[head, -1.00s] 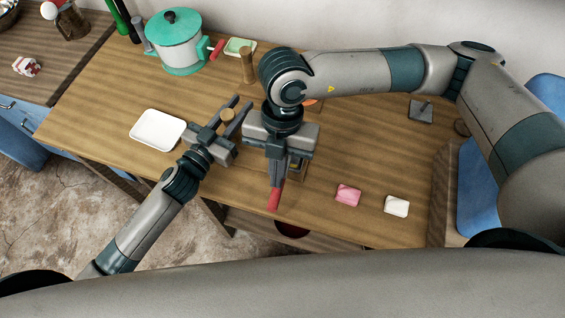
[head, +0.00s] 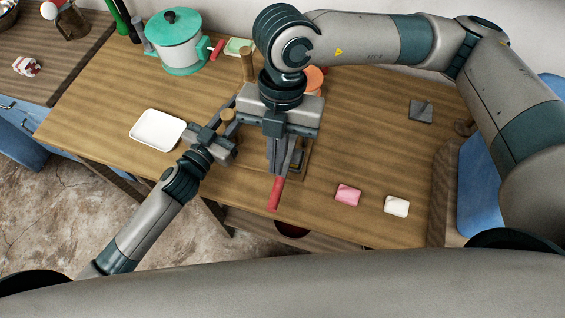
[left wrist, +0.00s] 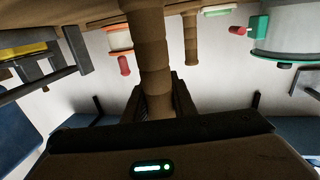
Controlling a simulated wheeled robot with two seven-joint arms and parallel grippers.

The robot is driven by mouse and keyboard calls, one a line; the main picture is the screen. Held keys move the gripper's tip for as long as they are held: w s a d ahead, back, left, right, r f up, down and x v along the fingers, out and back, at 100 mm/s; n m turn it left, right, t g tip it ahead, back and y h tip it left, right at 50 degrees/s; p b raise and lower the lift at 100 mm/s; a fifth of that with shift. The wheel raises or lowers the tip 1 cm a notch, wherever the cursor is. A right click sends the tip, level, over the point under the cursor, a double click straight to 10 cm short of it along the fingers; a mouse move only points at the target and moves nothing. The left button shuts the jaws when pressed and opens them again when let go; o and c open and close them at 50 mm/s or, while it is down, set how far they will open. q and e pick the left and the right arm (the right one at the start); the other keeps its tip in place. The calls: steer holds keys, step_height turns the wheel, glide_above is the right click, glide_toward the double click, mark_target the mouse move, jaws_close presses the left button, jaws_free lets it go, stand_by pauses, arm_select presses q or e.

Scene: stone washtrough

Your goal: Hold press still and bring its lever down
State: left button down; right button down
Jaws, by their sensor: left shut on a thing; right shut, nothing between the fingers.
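The press (head: 303,160) stands on the table, mostly hidden under my right gripper. Its lever (head: 276,193) has a red grip that points towards me; its height is hard to judge. My left gripper (head: 230,113) is shut on an upright wooden post (head: 228,116) just left of the press. In the left wrist view, the post (left wrist: 155,55) stands between the fingers; I cannot tell whether it is joined to the press. My right gripper (head: 283,155) is shut and empty above the press, close to the lever; I cannot tell whether they touch.
A white tray (head: 158,130) lies left of my left gripper. A second wooden post (head: 248,66), a teal-and-white pot (head: 174,42) and an orange bowl (head: 314,79) are behind. Pink (head: 348,195) and white (head: 397,206) blocks lie front right. The table's right middle is mostly clear.

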arm_select(q)
steer(key=c, duration=1.4)
jaws_free()
steer(key=v, duration=1.2)
steer(key=shift+r, duration=0.1)
